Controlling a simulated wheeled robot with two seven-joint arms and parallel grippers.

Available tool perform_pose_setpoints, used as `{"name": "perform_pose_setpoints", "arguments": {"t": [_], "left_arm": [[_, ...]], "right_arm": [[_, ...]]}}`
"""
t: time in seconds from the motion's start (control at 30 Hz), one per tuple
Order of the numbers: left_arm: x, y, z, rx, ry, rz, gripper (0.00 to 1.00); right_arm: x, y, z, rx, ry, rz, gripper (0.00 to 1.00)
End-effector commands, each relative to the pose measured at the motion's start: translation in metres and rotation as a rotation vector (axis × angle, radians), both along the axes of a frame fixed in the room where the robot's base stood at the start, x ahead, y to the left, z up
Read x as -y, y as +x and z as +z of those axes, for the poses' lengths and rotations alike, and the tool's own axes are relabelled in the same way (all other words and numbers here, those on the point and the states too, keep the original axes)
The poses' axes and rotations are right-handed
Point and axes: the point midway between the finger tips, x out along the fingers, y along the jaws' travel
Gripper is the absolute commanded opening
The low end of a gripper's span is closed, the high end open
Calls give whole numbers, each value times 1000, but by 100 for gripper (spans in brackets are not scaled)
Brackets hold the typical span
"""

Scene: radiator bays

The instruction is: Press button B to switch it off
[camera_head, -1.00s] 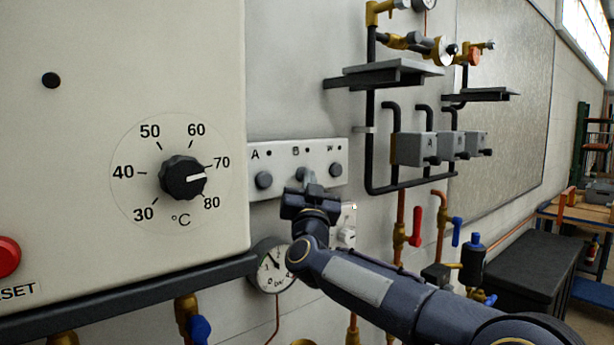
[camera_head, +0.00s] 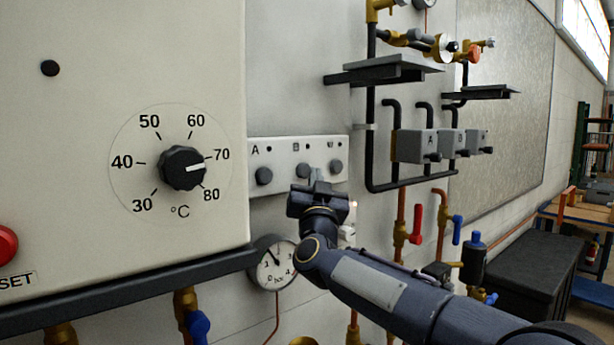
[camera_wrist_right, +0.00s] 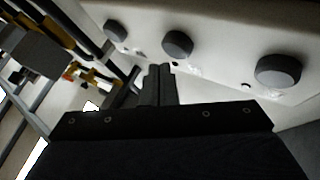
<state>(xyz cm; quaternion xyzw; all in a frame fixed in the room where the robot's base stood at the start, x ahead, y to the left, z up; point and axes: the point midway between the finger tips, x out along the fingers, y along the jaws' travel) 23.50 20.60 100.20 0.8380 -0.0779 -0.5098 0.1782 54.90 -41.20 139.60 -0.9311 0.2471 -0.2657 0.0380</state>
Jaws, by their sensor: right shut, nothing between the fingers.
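Button B (camera_head: 303,171) is the middle one of three round dark grey buttons on a pale panel (camera_head: 287,188). Its letter and a small dark dot are above it. My right gripper (camera_head: 316,178) is shut and empty. In the head view its fingertips are just right of and below button B. In the right wrist view the closed fingertips (camera_wrist_right: 159,72) lie just below the middle button (camera_wrist_right: 177,44), with a small visible gap. I cannot tell the exact depth between fingertips and panel. My left gripper is out of view.
Button A (camera_head: 264,176) is left of B and button W (camera_head: 336,166) right of it. A boiler casing with a dial (camera_head: 183,168) stands close on the left. A pressure gauge (camera_head: 276,267) hangs below the panel. Pipes and a grey shelf (camera_head: 385,72) are to the right.

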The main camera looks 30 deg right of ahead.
Motion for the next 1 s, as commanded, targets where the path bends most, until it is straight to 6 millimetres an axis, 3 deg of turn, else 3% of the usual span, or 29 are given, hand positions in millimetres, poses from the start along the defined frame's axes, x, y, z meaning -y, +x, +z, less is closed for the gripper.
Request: {"name": "perform_pose_setpoints", "arguments": {"t": [0.43, 1.0], "left_arm": [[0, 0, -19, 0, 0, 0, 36], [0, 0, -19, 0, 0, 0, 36]], "right_arm": [[3, -44, -1, 0, -1, -2, 0], [4, -47, -1, 0, 0, 0, 0]]}}
